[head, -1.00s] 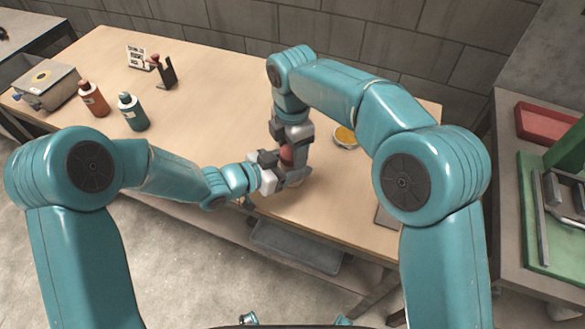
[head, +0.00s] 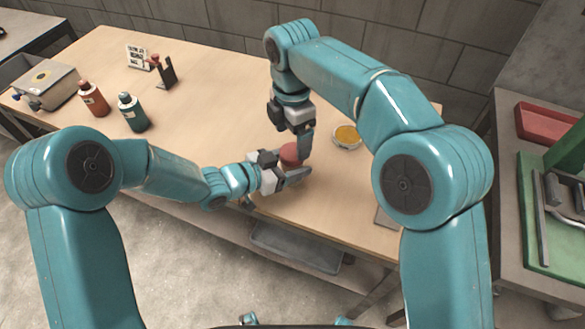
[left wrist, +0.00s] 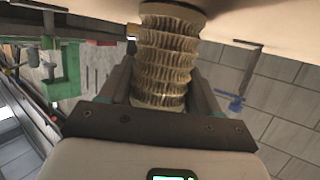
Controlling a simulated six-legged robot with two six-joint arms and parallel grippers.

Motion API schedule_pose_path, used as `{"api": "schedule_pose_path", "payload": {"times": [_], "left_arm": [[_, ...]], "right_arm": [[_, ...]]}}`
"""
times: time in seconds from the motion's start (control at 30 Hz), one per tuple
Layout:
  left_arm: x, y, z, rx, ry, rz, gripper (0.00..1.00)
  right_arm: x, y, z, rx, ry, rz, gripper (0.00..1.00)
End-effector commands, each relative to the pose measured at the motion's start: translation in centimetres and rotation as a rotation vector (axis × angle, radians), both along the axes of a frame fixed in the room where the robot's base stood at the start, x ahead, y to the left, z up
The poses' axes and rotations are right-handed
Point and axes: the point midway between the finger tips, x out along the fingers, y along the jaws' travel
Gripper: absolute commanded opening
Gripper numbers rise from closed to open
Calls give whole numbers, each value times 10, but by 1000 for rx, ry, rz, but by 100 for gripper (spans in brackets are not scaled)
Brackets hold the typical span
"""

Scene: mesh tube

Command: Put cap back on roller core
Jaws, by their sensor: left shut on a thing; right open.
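The red cap (head: 290,154) shows in the head view as a round top above my left gripper. It appears to sit on the roller core, whose body is mostly hidden there. In the left wrist view the roller core (left wrist: 168,52) is a ribbed beige column between the fingers. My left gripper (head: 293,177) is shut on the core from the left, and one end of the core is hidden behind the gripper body. My right gripper (head: 300,142) is open just above and beside the cap; I cannot tell whether a finger touches it.
A dish with yellow contents (head: 347,136) stands right of the right gripper. Red (head: 93,99) and green (head: 132,111) bottles, a small stand (head: 163,72) and a metal box (head: 45,86) are at the left. The middle of the wooden table (head: 215,95) is clear.

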Motion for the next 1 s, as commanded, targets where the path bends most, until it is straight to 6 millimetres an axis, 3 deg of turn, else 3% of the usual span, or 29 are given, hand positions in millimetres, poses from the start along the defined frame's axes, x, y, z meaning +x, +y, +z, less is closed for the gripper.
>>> {"api": "schedule_pose_path", "payload": {"times": [0.13, 0.37, 0.5, 0.77, 1.0], "left_arm": [[0, 0, 0, -1, -1, 0, 0], [0, 0, 0, -1, -1, 0, 0], [0, 0, 0, -1, -1, 0, 0], [0, 0, 0, -1, -1, 0, 0], [0, 0, 0, -1, -1, 0, 0]], "right_arm": [[1, 0, 4, 1, -2, 26, 84], [1, 1, 32, 2, -2, 242, 84], [0, 0, 35, 0, 0, 275, 84], [0, 0, 32, 0, 1, 272, 84], [0, 0, 0, 0, 3, 273, 84]]}}
